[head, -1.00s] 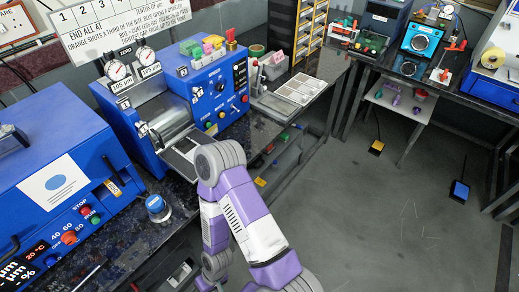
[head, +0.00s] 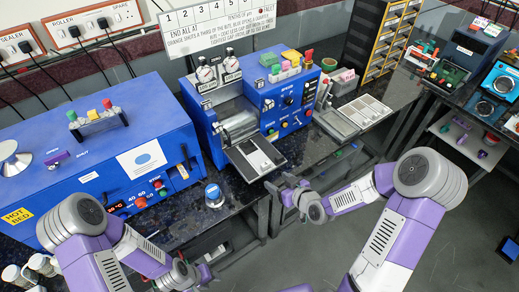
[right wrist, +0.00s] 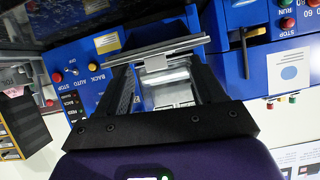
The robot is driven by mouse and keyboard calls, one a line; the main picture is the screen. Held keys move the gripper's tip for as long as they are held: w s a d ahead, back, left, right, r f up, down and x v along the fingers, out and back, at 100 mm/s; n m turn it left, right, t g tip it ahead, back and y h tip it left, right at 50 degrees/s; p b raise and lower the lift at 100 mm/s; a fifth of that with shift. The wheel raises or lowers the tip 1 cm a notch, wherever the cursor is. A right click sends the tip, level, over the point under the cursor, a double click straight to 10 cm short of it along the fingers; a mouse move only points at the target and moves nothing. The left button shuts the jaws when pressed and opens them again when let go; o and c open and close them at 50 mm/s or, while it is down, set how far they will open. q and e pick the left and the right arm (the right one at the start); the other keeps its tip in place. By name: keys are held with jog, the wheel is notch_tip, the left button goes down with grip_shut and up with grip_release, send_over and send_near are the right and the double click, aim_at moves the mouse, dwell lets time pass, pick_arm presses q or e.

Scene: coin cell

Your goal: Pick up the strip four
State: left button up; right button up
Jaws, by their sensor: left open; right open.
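I cannot make out a marked strip four. In the head view a pale flat strip (head: 258,157) lies on the dark outfeed plate (head: 241,164) in front of the blue roller machine (head: 272,97); no number is readable on it. My right gripper (head: 276,188) is open, in front of and below that plate and apart from it. In the right wrist view the open fingers (right wrist: 166,84) frame the plate's edge (right wrist: 153,52) and the metal roller behind it; nothing is held. My left gripper (head: 204,275) is open and empty at the bottom of the head view, partly cut off.
A blue hot-bed machine (head: 90,150) fills the left bench. A small blue-topped jar (head: 214,195) stands near the bench's front edge. A pale sectioned tray (head: 364,110) lies right of the roller machine. Open floor is in front of the bench.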

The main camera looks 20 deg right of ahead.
aim_at(266, 164)
jog(key=shift+n+t, duration=0.4)
jog(key=w, duration=0.2)
jog(key=w+a, duration=0.1)
jog(key=w, duration=0.4)
jog(key=shift+w+a+f, duration=0.1)
jog(key=shift+w+a, duration=0.05)
jog(key=shift+a, duration=0.1)
jog(key=shift+c, duration=0.3)
jog(key=c, duration=1.1)
jog(key=shift+c, duration=0.2)
